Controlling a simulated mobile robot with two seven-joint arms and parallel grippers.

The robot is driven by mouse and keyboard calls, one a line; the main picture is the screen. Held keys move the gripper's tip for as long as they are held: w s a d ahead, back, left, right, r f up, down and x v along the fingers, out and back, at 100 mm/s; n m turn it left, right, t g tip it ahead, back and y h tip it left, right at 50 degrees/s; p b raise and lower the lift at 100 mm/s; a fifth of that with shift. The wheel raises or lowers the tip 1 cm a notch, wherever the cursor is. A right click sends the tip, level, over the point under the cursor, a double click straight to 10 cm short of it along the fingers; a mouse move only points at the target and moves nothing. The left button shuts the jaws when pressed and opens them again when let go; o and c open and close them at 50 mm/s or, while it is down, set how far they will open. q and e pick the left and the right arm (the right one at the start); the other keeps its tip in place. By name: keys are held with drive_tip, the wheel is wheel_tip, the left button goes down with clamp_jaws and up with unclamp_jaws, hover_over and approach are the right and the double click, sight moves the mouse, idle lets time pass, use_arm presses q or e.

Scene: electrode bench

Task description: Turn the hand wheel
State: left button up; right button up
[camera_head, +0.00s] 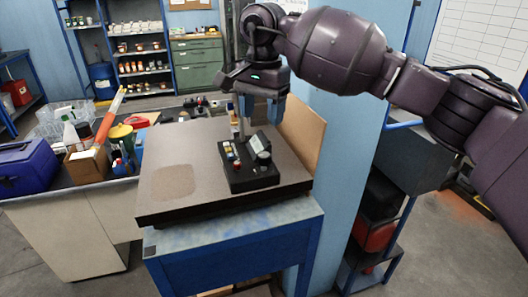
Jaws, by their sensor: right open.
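A small black device (254,179) stands on the brown tabletop. It carries a tilted pale panel, small coloured buttons and a round part with a light top (264,157), which looks like the hand wheel, though it is too small to be sure. My right gripper (260,112) points down with its blue fingers apart, above the device and clear of the round part. A thin grey post (241,129) shows between the device and the gripper. My left gripper is not in view.
The brown tabletop (165,208) is bare left of the device, with a lighter patch. A brown board (303,133) stands upright at its right back, near a blue column (350,150). A cluttered bench with a blue case (28,165) is at left.

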sight(264, 155)
wheel_tip(264, 155, down, 10)
drive_tip(key=shift+w+d+f+p, duration=0.15)
drive_tip(key=shift+f+p, duration=0.1)
drive_tip(key=shift+p, duration=0.4)
drive_tip(key=c, duration=0.9)
